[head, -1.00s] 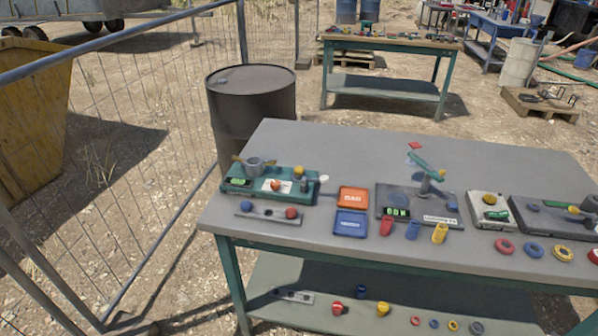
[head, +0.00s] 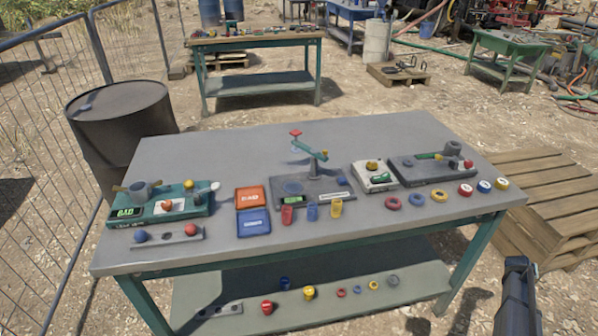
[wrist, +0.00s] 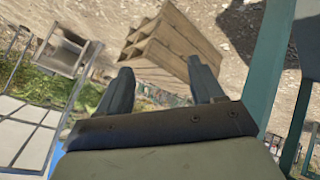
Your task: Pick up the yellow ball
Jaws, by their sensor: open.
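A small yellow ball (head: 189,184) sits on the teal device (head: 180,206) at the left end of the grey table (head: 330,140), in the head view. A grey holder in front of that device bears a blue ball (head: 140,236) and a red ball (head: 190,230). My gripper (wrist: 160,70) shows in the wrist view with its two dark fingers apart and nothing between them. It faces the ground and a wooden pallet stack, away from the tabletop. A dark part of my arm shows at the head view's lower right, well apart from the ball. The wrist view does not show the ball.
A grey cup (head: 140,190) and a white knob (head: 214,186) are close to the ball. Orange (head: 250,197) and blue (head: 253,222) trays, small cups and a balance (head: 310,180) stand to the right. Pallets (head: 540,190) lie beyond the table's right end. The table's back is mostly clear.

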